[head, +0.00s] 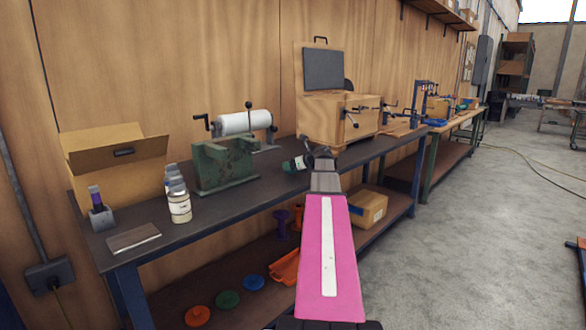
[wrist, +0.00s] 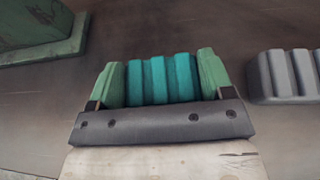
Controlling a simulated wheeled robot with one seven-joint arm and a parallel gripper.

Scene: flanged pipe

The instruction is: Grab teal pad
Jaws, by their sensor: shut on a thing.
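The teal pad (wrist: 160,80) is a ridged block that shows in the wrist view, between the two green fingers of my gripper (wrist: 160,75). Both fingers are against its sides, and my gripper is shut on it. The dark bar of my gripper hides its near edge. The pad is at the dark bench top, and I cannot tell whether it touches it. In the head view my gripper (head: 308,160) is over the bench, and the pad is too small to make out clearly.
A grey ridged block (wrist: 285,75) lies to the right in the wrist view. A wooden crate (head: 335,115) stands behind. A bottle (head: 179,207) and carton (head: 115,165) are further left.

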